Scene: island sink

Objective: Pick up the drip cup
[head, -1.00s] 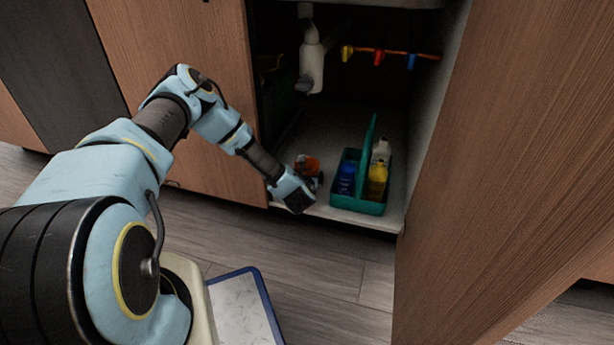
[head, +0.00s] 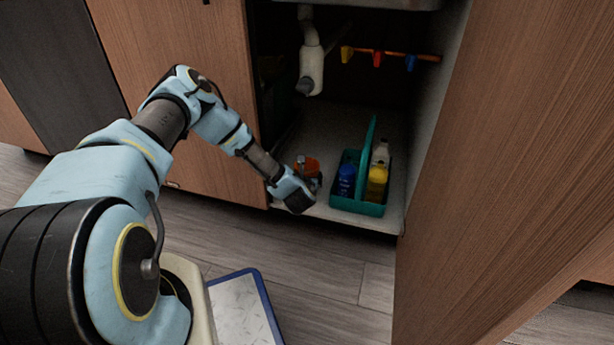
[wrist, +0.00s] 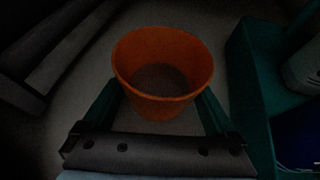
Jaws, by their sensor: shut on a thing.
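The drip cup is a small orange, open-topped cup (wrist: 162,103). In the wrist view it stands upright between the two green fingers of my gripper (wrist: 160,108), which are shut on it from both sides. Its inside looks empty. In the head view the orange cup (head: 313,166) shows just beyond my gripper (head: 301,168), at the front of the cabinet floor, partly hidden by the gripper. I cannot tell whether its base touches the cabinet floor.
A teal caddy (head: 357,206) with several bottles stands close to the right of the cup; its wall shows in the wrist view (wrist: 250,100). A white drain pipe (head: 311,70) hangs above. An open door (head: 480,150) stands at right. Coloured valves (head: 377,59) line the back.

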